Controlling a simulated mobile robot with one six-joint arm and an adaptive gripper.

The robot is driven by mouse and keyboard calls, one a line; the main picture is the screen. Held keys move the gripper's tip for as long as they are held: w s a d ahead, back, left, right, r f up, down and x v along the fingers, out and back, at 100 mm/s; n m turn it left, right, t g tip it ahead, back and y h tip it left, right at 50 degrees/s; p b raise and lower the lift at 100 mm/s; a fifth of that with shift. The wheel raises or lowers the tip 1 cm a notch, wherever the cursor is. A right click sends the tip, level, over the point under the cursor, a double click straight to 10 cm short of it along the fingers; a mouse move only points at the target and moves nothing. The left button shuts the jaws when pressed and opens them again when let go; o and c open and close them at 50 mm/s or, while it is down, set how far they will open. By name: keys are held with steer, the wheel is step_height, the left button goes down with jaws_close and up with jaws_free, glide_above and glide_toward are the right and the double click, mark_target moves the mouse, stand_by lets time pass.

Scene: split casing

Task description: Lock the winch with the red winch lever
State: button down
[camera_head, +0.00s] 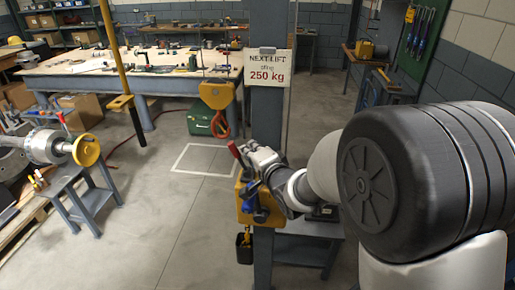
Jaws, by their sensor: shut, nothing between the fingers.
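The yellow winch (244,213) is mounted on the grey post at the centre of the view. The red winch lever (235,151) sticks up and to the left above the winch, beside my gripper. My gripper (250,153) is shut and empty. Its fingertips are close to the lever, and I cannot tell whether they touch it. My gripper and wrist cover part of the winch and the lever's lower end. A blue part (250,193) shows on the winch below my gripper.
A sign (267,68) reading 250 kg hangs on the post (263,255). A yellow hook block (216,95) with a red-orange hook hangs left of it. A workbench (175,82) stands behind. Floor left of the post is clear around a white marked square (190,171).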

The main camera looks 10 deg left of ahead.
steer(key=shift+a, duration=0.6)
steer(key=shift+r, duration=0.1)
stand_by(0.3)
